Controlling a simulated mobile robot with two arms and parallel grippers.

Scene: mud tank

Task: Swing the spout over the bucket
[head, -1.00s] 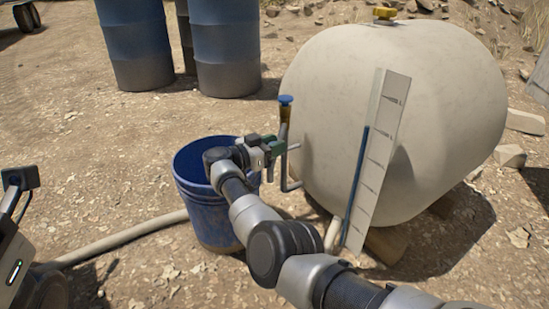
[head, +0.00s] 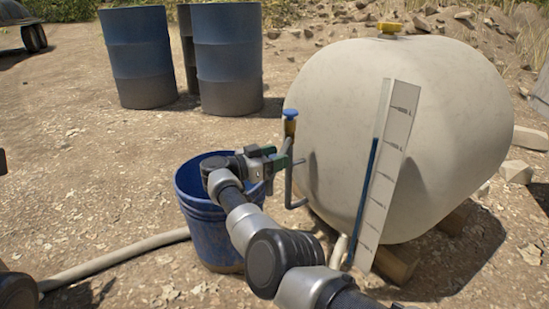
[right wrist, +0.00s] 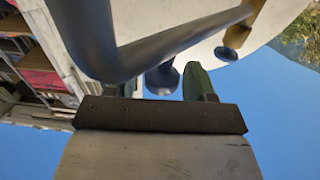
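The white tank (head: 400,60) stands at the right with a blue-topped brass valve (head: 290,124) on its left side. The grey bent spout (head: 289,185) hangs below the valve, to the right of the blue bucket (head: 205,235). My right gripper (head: 280,161) reaches over the bucket's right rim, its green-tipped fingers beside the spout. In the right wrist view the dark bent spout (right wrist: 180,42) crosses in front of the fingers. A gap shows between the fingers, so the gripper looks open.
A pale hose (head: 115,257) runs over the ground to the bucket. Blue barrels (head: 228,60) stand at the back left. A sight gauge (head: 390,165) stands upright before the tank. Open gravel lies at the left.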

